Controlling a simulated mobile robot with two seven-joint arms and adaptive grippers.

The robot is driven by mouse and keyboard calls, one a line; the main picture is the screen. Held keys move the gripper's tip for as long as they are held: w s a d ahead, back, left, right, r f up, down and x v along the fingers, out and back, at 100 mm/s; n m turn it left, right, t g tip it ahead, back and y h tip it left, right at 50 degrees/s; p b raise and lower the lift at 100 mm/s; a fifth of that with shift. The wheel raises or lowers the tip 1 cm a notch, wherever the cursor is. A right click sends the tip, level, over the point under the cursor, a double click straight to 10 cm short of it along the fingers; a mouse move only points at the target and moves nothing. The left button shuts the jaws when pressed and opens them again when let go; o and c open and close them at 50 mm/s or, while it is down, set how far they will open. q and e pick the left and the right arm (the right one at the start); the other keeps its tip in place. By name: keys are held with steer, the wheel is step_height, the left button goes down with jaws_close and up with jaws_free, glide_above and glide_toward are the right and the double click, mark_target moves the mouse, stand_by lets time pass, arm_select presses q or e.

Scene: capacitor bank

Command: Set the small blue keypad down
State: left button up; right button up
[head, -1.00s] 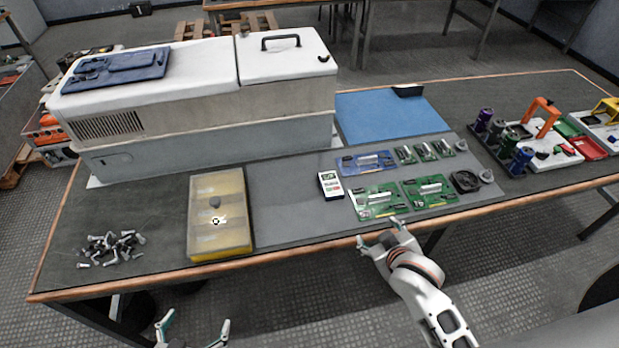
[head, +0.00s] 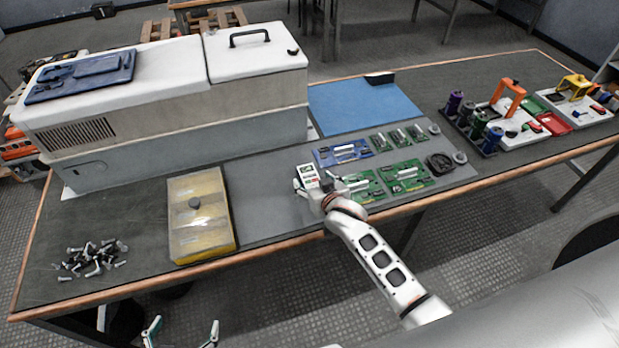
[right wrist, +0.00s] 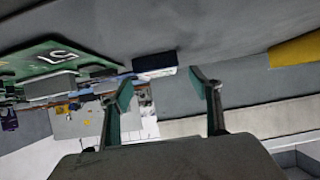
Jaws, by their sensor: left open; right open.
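The keypad (head: 307,176) is a small device with a white face, a dark screen and coloured keys. It lies on the grey mat, left of the green boards in the head view. In the right wrist view the keypad (right wrist: 155,72) shows its dark blue side with a pale edge, beyond the fingertips. My right gripper (head: 321,187) is open at the keypad's near end, its fingers spread to either side; the right wrist view also shows this gripper (right wrist: 160,90). I cannot tell whether a finger touches it. My left gripper (head: 182,333) is open and empty in front of the table.
Green boards (head: 405,176) and a blue board (head: 342,152) lie close to the keypad. A yellow-edged organiser box (head: 200,215) stands to the left, with loose screws (head: 92,258) beyond it. Bare grey mat (head: 265,205) lies between the box and the keypad. A blue mat (head: 362,108) lies behind.

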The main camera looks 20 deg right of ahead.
mark_target(310, 177)
steer(key=shift+x, duration=1.55)
steer(key=shift+c, duration=0.5)
steer(key=c, duration=1.1)
steer(key=shift+c, duration=0.2)
steer(key=shift+r, duration=0.15)
steer(key=shift+c, duration=0.2)
